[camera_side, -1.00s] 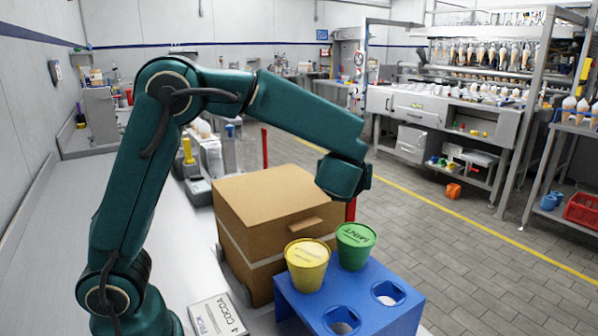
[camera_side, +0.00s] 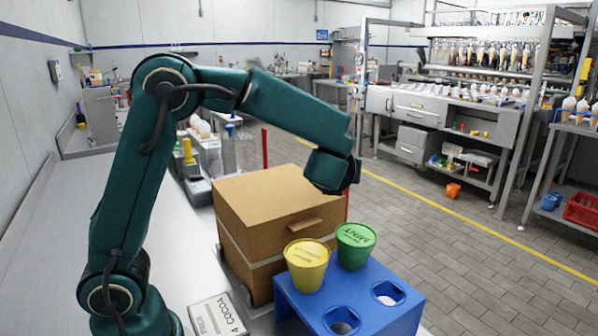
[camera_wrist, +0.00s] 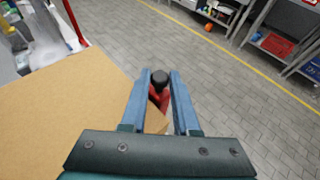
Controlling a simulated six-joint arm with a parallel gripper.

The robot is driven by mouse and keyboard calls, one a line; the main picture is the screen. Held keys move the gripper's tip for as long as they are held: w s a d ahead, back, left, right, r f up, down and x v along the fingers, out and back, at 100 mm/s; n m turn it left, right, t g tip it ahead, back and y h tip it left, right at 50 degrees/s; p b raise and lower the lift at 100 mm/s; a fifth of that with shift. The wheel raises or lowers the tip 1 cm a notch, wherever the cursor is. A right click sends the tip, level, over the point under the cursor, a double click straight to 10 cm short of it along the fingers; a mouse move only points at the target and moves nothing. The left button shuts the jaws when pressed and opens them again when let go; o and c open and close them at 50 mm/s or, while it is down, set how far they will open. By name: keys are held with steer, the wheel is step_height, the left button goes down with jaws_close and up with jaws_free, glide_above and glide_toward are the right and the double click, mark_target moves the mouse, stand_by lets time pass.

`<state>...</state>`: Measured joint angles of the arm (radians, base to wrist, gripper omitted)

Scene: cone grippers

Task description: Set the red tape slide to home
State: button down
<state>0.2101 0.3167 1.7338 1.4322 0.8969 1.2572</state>
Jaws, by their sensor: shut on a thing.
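My gripper (camera_wrist: 160,76) shows in the wrist view as two blue fingers shut on a black knob (camera_wrist: 160,77) with a red part (camera_wrist: 159,99) below it. This appears to be the red tape slide, beside the edge of the brown cardboard box (camera_wrist: 70,110). In the side view the box (camera_side: 262,185) stands closed under my arm. A thin red upright (camera_side: 347,204) shows at its right edge, below my wrist. Another red upright (camera_side: 265,150) stands behind the box. My fingertips and the knob are hidden in the side view.
A blue stand (camera_side: 375,320) in front of the box holds a yellow tub (camera_side: 307,268) and a green tub (camera_side: 353,250); two of its holes are empty. A cocoa card (camera_side: 217,314) lies at the front. Open tiled floor lies to the right.

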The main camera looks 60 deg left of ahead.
steer(key=a, duration=1.4)
steer(key=shift+a, duration=0.2)
steer(key=shift+r, duration=0.1)
steer(key=c, duration=0.7)
jaws_free()
steer(key=shift+o, duration=0.2)
steer(key=shift+d, duration=0.1)
steer(key=shift+v, duration=2.55)
